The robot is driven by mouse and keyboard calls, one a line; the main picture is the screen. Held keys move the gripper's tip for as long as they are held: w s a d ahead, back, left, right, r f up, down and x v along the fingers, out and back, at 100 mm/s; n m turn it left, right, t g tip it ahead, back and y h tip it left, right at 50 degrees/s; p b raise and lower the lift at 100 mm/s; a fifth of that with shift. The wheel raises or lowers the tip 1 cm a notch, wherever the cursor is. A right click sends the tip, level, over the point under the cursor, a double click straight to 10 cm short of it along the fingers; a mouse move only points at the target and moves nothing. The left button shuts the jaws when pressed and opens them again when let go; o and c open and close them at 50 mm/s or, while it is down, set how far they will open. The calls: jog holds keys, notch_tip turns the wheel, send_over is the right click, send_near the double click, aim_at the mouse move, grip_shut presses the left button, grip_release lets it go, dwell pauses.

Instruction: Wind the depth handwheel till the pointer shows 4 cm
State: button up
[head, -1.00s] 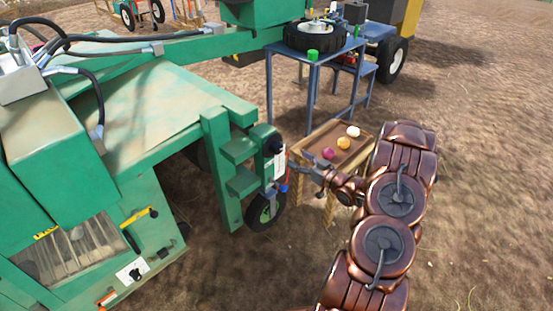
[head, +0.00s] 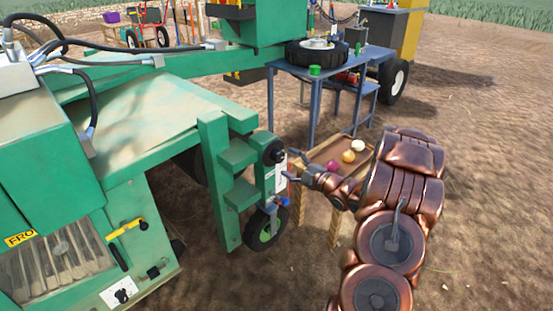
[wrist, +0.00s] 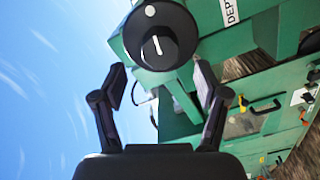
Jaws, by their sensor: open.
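The depth handwheel (wrist: 160,35) is a round black knob with a white line on its hub, straight ahead of my gripper in the wrist view. In the head view the handwheel (head: 273,152) sits on the green bracket. My gripper (wrist: 158,82) is open, its fingers spread on either side below the knob, with nothing between them. In the head view my gripper (head: 290,165) is beside the knob. A white scale plate (head: 281,172) lies below the knob; its pointer and marks are too small to read. A white label (wrist: 230,12) shows "DEP", partly cut off.
A small black-tyred wheel (head: 265,231) stands under the bracket. A wooden table (head: 316,156) with several onions is close behind my gripper. A blue table (head: 345,60) with a tyre stands farther back. Bare soil lies to the right.

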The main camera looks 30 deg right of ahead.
aim_at(281, 157)
jog(key=shift+b+x, duration=0.4)
jog(key=shift+x, duration=2.9)
jog(key=shift+c, duration=0.3)
jog(key=c, duration=1.1)
jog(key=shift+p, duration=0.3)
jog(key=shift+r+m+p, duration=0.25)
jog(key=shift+m+p, duration=0.75)
jog(key=shift+p, duration=0.1)
jog(key=m+p, duration=0.6)
jog(key=p, duration=0.1)
jog(key=m+p, duration=0.4)
jog(key=shift+d, duration=0.1)
jog(key=shift+f+m+p, duration=0.15)
jog(key=shift+m+p, duration=0.9)
jog(key=shift+m, duration=0.85)
